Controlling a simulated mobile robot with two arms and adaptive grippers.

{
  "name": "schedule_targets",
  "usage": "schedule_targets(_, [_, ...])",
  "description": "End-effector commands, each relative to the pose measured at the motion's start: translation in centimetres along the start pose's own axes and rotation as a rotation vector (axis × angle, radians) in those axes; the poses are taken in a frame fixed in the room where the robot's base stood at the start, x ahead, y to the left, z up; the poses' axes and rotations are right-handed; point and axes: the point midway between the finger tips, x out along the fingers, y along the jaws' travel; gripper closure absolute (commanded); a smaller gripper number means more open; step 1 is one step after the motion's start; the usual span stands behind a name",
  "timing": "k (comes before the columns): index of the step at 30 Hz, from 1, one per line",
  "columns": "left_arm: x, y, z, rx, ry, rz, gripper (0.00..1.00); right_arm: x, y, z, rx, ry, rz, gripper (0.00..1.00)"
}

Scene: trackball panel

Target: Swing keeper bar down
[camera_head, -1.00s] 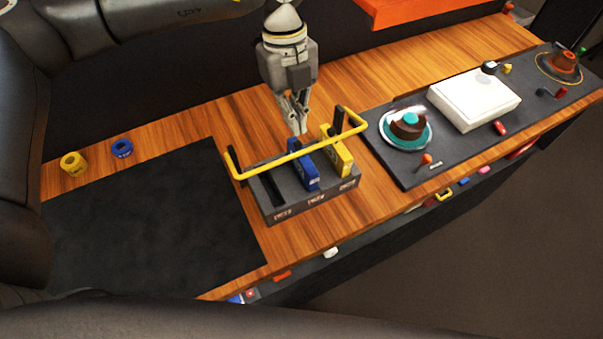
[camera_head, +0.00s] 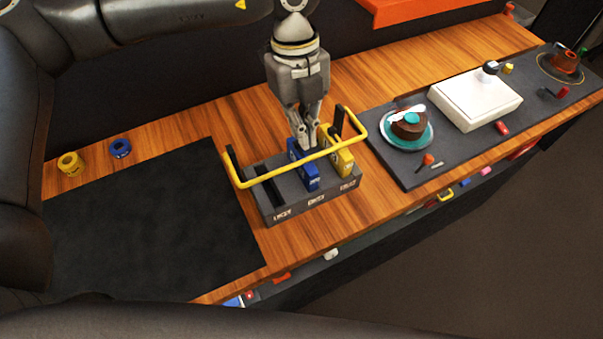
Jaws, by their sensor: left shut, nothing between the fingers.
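The yellow keeper bar (camera_head: 268,176) spans a dark slotted block (camera_head: 325,203) on the wooden counter, raised above the block's top on dark uprights at its two ends. A blue cartridge (camera_head: 308,178) and a yellow cartridge (camera_head: 344,162) stand in the block's slots under the bar; the left slot looks empty. My left gripper (camera_head: 307,146) points down just behind the bar, beside the blue cartridge's top. Its fingers are shut and hold nothing. I cannot tell whether the fingertips touch the bar or the cartridge. My right gripper is not in view.
A dark mat (camera_head: 150,225) lies left of the block. A yellow ring (camera_head: 70,164) and a blue ring (camera_head: 120,147) stand behind it. To the right, a dark panel (camera_head: 400,170) carries a trackball (camera_head: 410,125) and a white box (camera_head: 475,100). An orange shelf (camera_head: 420,8) is at the back.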

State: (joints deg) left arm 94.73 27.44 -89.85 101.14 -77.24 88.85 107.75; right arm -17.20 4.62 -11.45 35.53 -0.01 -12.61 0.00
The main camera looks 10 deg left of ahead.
Motion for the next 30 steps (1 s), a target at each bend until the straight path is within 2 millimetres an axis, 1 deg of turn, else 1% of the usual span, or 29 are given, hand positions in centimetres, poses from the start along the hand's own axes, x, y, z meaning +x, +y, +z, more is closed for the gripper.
schedule_targets(8, [-0.1, 0.0, 0.0, 0.000, 0.000, 0.000, 1.00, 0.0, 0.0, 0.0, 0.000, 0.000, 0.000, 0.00])
schedule_targets(11, [-0.4, 0.0, -0.1, 0.000, 0.000, 0.000, 1.00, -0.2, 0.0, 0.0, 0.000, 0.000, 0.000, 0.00])
schedule_targets(30, [-5.4, 0.0, -0.8, 0.000, 0.000, -0.001, 1.00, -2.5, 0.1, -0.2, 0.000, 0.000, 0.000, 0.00])
